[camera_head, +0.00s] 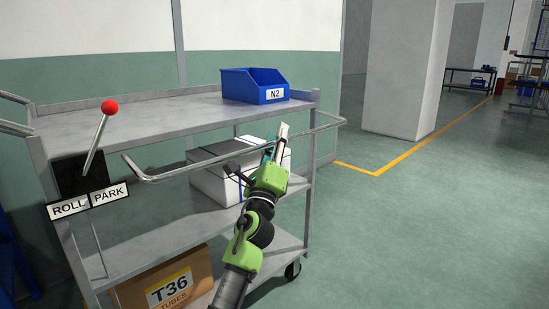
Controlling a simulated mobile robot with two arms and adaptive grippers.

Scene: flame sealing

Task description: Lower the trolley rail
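The grey trolley (183,115) stands at left centre with metal shelves. Its tubular rail (200,168) sticks out from the front side, a little below the top shelf, running from a bent end at left to a bent end at right. My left gripper (280,142), on a green and dark arm from below, is at the right half of the rail, overlapping it in the picture. Its fingers point up and partly hide the rail; whether they are closed around it cannot be told. My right gripper is out of view.
A blue bin (255,86) marked N2 sits on the top shelf. A white box (215,185) is on the middle shelf, a T36 carton (190,278) low down. A red-knobbed lever (97,140) leans right above ROLL and PARK plates. Floor at right is clear.

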